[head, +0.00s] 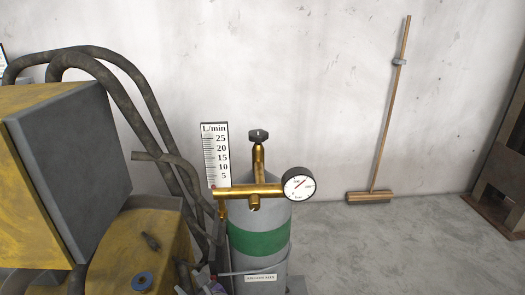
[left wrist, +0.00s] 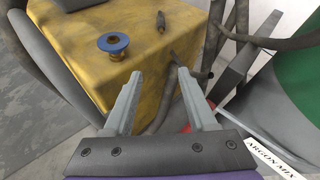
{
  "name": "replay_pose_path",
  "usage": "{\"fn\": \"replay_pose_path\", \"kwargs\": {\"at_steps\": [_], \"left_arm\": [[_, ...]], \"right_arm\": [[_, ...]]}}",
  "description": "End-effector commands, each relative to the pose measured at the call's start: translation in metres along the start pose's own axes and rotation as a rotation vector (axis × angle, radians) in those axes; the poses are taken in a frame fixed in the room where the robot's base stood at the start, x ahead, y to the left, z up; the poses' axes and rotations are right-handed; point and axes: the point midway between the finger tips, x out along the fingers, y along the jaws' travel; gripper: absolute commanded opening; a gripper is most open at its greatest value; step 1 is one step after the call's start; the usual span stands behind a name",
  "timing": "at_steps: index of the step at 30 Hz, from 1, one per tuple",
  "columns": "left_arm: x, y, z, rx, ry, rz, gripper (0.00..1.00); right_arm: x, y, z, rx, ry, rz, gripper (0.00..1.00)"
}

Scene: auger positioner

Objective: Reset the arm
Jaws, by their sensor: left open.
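The left gripper (left wrist: 160,76) is open, with nothing between its two grey fingers in the left wrist view. It points toward a worn yellow machine housing (left wrist: 185,25). On the housing's top are a blue round knob (left wrist: 113,43) and a small dark lever or handle (left wrist: 161,22). In the head view the knob (head: 142,281) and lever (head: 151,241) show on the lower yellow block (head: 125,225). Only a small purple and grey part of my gripper shows at the bottom edge there, beside the cylinder. I cannot tell which part is the arm. My right gripper is not in view.
A grey gas cylinder (head: 243,215) with a green band, brass regulator (head: 248,190) and gauge (head: 298,184) stands right of the machine. Thick dark hoses (head: 120,85) loop behind. A broom (head: 371,197) leans on the wall.

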Motion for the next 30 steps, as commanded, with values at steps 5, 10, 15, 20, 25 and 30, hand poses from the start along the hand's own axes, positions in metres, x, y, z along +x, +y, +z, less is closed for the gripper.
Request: {"fn": "replay_pose_path", "kwargs": {"at_steps": [5, 10, 15, 20, 25, 30], "left_arm": [[-0.003, 0.03, -0.003, -0.188, 0.091, 0.048, 0.57], [-0.019, 0.08, -0.018, -0.57, 0.253, 0.165, 0.57], [-0.051, 0.132, -0.043, -1.063, 0.413, 0.36, 0.57], [-0.09, 0.165, -0.071, -1.533, 0.526, 0.592, 0.57], [-0.125, 0.181, -0.093, -1.923, 0.59, 0.824, 0.57], [-0.155, 0.184, -0.088, -2.17, 0.62, 0.99, 0.57]], "right_arm": [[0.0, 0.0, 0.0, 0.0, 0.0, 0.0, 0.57], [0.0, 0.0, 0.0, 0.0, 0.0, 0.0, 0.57], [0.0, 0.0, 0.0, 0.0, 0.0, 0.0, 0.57], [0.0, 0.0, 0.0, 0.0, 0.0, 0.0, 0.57], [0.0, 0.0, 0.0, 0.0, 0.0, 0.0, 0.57], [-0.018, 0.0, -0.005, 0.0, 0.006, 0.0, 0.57]]}}
